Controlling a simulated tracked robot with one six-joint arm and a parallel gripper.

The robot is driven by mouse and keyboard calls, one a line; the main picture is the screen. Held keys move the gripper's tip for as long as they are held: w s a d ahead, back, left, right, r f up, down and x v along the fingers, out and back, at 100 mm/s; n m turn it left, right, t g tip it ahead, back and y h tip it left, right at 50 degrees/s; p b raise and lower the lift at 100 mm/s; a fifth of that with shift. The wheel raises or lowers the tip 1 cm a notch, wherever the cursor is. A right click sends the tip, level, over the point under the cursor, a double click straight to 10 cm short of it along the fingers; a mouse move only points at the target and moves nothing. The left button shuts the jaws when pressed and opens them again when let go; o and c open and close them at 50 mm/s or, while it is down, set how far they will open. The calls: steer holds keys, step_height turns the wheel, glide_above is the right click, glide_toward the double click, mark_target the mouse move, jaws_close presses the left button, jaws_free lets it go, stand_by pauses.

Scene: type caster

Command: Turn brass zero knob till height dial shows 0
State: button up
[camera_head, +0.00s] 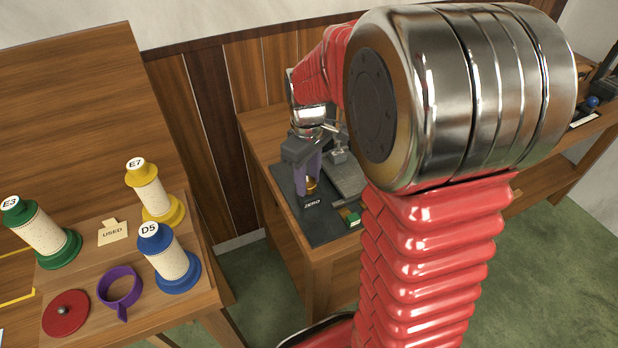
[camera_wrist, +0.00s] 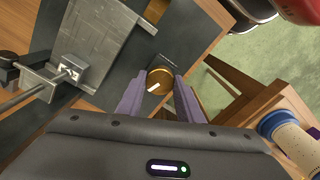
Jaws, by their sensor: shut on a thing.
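The brass zero knob (camera_wrist: 158,81) shows in the wrist view between the two purple fingers of my gripper (camera_wrist: 160,84). It has a white pointer mark toward its lower left. My gripper is shut on the knob. In the head view the knob (camera_head: 311,184) sits on the dark plate beside the ZERO label (camera_head: 312,204), with my gripper (camera_head: 309,172) reaching down to it. The height dial cannot be made out in either view, so its reading is not visible.
A grey metal fixture (camera_wrist: 100,45) stands beside the knob on the dark plate (camera_head: 325,232). A small green and orange block (camera_head: 349,216) lies near the plate's front.

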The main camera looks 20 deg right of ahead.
mark_target(308, 182)
steer(key=m, duration=0.4)
steer(key=shift+m, duration=0.3)
steer(key=shift+w+m, duration=0.1)
steer(key=shift+m, duration=1.8)
steer(key=o, duration=1.1)
steer(key=shift+c, duration=0.2)
step_height(308, 182, up, 14)
